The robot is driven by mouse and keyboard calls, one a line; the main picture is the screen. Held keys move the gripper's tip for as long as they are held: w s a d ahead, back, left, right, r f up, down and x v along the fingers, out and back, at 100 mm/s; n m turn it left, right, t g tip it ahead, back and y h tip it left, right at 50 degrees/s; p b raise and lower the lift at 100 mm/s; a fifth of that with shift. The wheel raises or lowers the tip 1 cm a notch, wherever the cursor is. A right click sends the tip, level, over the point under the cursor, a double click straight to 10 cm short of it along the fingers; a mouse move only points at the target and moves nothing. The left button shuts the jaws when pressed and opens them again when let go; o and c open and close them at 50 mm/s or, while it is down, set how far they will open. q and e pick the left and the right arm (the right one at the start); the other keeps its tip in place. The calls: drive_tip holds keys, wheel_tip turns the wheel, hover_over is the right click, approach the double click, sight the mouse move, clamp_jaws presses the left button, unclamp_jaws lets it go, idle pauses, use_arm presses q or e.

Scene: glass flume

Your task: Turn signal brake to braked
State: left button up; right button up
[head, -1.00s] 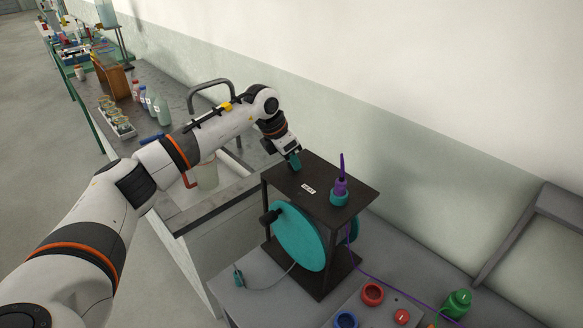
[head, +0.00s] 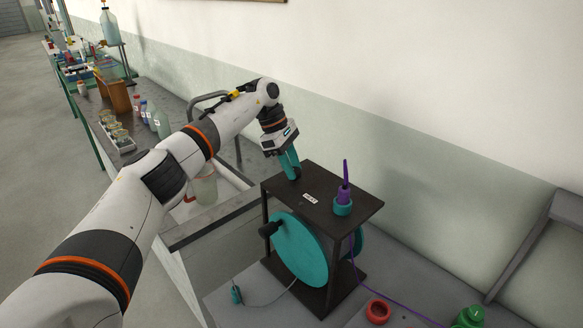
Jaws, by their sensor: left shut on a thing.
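A dark stand (head: 334,205) with a teal wheel (head: 299,250) below its top stands on the grey bench. A small white label (head: 310,198) lies on its top; its text is too small to read. At the top's left rear edge a teal lever (head: 290,165) leans up and left from a dark round base (head: 297,174); I take it to be the signal brake. My left gripper (head: 285,151) is shut on the lever's upper part, coming from above. The jaws hide the lever's upper end. My right gripper is not in view.
A purple pointed plug (head: 345,190) stands in a teal socket (head: 342,208) on the stand's top, its purple cable hanging down. A red ring (head: 377,311) and green bottle-like object (head: 469,316) are at lower right. A sink with a tap and a pitcher (head: 203,190) is behind my arm.

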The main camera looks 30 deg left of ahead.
use_arm(q)
drive_tip(key=shift+w+r+m+g, duration=0.15)
drive_tip(key=shift+m+g, duration=0.15)
drive_tip(key=shift+m, duration=0.7)
drive_tip(key=o, duration=1)
drive_tip(key=shift+a+r+b, duration=0.25)
drive_tip(key=shift+r+b, duration=0.05)
drive_tip(key=shift+b, duration=0.05)
drive_tip(key=p+v, duration=0.4)
drive_tip(key=v, duration=0.7)
drive_tip(key=shift+r+p, duration=0.1)
drive_tip(key=shift+p, duration=0.3)
